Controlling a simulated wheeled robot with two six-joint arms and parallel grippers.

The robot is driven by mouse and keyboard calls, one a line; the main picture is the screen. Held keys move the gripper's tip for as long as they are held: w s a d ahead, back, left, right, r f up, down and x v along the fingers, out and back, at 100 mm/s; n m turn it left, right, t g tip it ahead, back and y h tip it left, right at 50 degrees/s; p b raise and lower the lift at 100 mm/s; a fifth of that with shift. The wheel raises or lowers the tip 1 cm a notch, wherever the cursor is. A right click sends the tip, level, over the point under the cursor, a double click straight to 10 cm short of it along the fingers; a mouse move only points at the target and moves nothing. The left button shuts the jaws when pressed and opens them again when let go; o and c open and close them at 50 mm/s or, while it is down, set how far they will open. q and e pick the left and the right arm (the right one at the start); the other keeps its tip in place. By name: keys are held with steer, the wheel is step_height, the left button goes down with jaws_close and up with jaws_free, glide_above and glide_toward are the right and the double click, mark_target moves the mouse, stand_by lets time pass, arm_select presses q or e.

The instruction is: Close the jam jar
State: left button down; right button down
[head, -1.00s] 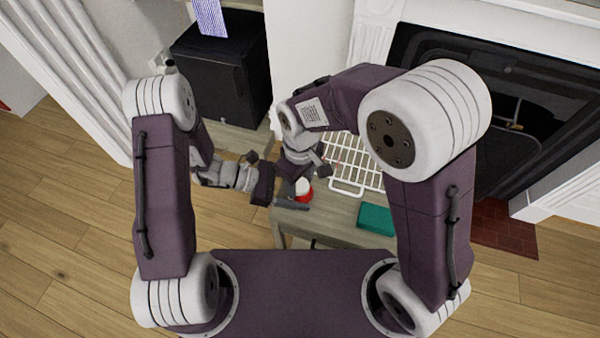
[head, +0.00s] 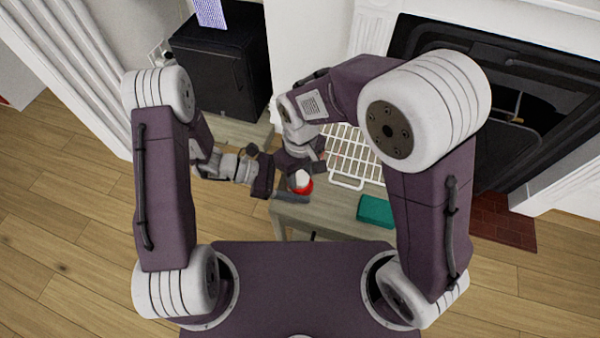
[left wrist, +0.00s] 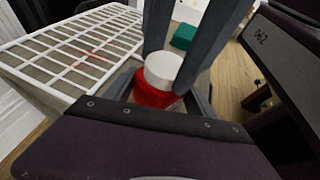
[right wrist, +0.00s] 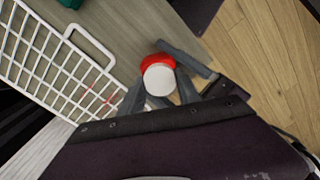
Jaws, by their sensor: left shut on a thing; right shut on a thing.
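The jam jar is a small red jar (left wrist: 152,97) standing upright over the near edge of the table; it also shows in the head view (head: 305,188) and the right wrist view (right wrist: 152,61). A white round lid (left wrist: 163,68) sits on top of it; it also shows in the right wrist view (right wrist: 159,79). I see no gap between them, but cannot tell how tightly it sits. My left gripper (left wrist: 160,96) is shut on the red jar from the side. My right gripper (right wrist: 160,90) is shut on the white lid from above. The fingers hide parts of both.
A white wire rack (head: 352,157) lies on the grey wooden table (head: 322,215) beside the jar. A teal box (head: 376,211) lies further right on the table. A black cabinet (head: 222,70) stands behind at left, and a fireplace (head: 490,90) at right.

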steer(key=c, duration=0.9)
jaws_free()
steer(key=shift+o, duration=0.2)
steer(key=shift+r, duration=2.3)
steer(key=shift+c, duration=1.1)
step_height(320, 180, up, 4)
steer(key=shift+f+n, duration=0.25)
steer(key=shift+n, duration=0.65)
step_height(320, 180, down, 8)
steer(key=shift+f, duration=0.1)
